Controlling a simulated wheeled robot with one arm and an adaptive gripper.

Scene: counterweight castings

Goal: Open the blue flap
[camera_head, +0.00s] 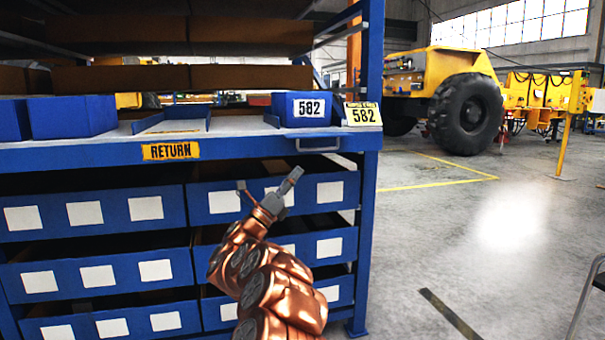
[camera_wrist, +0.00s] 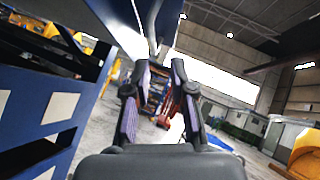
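The blue flap (camera_head: 240,146) appears to be the blue front edge of the rack's ledge, with a yellow RETURN label (camera_head: 171,151) at its left and a grey bar handle (camera_head: 318,145) at its right. In the head view it looks closed. My gripper (camera_head: 268,181) is below the handle, in front of the upper bins, with its fingers spread and nothing between them. In the wrist view the open fingers (camera_wrist: 161,76) point up toward a blue panel (camera_wrist: 108,18) with a grey curved bar (camera_wrist: 153,30), probably the handle. The gap to it is hard to judge.
Blue bins with white labels (camera_head: 90,212) fill the rack below the ledge. A small bin marked 582 (camera_head: 300,108) and a yellow 582 tag (camera_head: 363,114) sit above the handle. The blue rack post (camera_head: 368,200) stands right of my gripper. The floor (camera_head: 470,230) to the right is mostly clear.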

